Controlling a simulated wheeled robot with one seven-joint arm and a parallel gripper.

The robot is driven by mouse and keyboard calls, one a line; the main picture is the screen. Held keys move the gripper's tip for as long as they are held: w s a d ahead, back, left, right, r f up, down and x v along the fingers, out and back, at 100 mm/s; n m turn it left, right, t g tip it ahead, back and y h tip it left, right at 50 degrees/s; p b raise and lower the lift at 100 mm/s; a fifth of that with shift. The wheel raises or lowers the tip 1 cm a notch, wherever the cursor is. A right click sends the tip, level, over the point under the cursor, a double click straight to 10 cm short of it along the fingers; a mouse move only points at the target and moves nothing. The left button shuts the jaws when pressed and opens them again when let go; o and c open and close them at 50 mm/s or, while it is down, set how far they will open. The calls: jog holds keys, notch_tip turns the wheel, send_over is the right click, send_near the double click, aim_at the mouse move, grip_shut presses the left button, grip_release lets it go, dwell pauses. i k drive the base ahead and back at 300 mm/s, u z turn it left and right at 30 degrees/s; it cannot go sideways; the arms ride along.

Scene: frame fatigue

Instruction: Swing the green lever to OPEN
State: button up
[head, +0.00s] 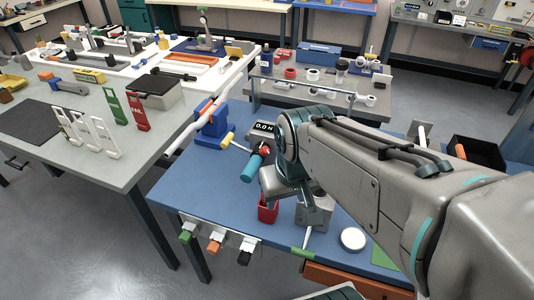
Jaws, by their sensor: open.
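A green-ended handle (187,234) sticks out at the front left edge of the blue workbench, beside an orange one (215,246) and a black one (245,256). A separate green bar (303,252) lies at the front edge near a thin light rod; I cannot tell if it belongs to a lever. No OPEN marking is readable. My gripper (309,212) points down over the bench, right of the red cup and close above the rod. It is open; its fingertips are partly hidden and nothing shows held in it.
The bench's left front is clear.

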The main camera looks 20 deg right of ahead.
aim_at(303, 252)
jog(key=z, duration=1.45)
jog(key=k, duration=0.95)
jog(key=u, duration=1.3)
jog(key=i, duration=0.5)
